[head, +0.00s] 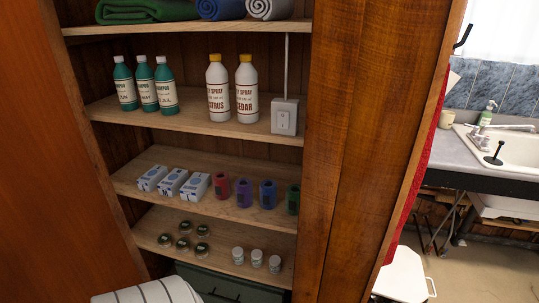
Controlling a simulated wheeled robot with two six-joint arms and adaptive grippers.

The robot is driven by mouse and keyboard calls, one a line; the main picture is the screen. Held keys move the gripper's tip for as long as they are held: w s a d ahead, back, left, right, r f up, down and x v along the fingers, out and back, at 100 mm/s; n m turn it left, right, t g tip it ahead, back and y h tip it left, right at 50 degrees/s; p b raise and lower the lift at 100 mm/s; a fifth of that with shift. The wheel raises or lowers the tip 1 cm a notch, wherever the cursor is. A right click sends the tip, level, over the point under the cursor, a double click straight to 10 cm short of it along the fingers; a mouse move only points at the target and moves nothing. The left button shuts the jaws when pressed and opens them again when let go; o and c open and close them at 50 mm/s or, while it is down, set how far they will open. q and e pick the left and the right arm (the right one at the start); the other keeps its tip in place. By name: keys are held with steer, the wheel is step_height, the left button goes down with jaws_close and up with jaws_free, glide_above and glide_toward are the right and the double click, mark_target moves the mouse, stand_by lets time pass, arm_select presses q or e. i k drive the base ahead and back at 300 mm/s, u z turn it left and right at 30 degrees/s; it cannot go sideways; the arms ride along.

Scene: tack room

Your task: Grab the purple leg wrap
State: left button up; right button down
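The purple leg wrap (244,193) is a small upright roll on the middle shelf (205,206) of the wooden cabinet. It stands in a row between a red wrap (221,186) on its left and a blue wrap (268,194) on its right. A green wrap (292,199) stands at the right end of the row, near the cabinet's side wall. The front of the purple wrap is unobstructed. Neither of my grippers shows in the head view.
White-and-blue boxes (172,183) stand left of the wraps. Shampoo bottles (145,84) and spray bottles (246,89) stand on the shelf above. Small jars (256,258) and tins (184,244) sit below. A white striped object (158,291) shows at the bottom edge.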

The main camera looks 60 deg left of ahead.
mark_target(244, 188)
steer(key=u, duration=0.5)
steer(key=i, duration=0.85)
steer(key=u, duration=0.75)
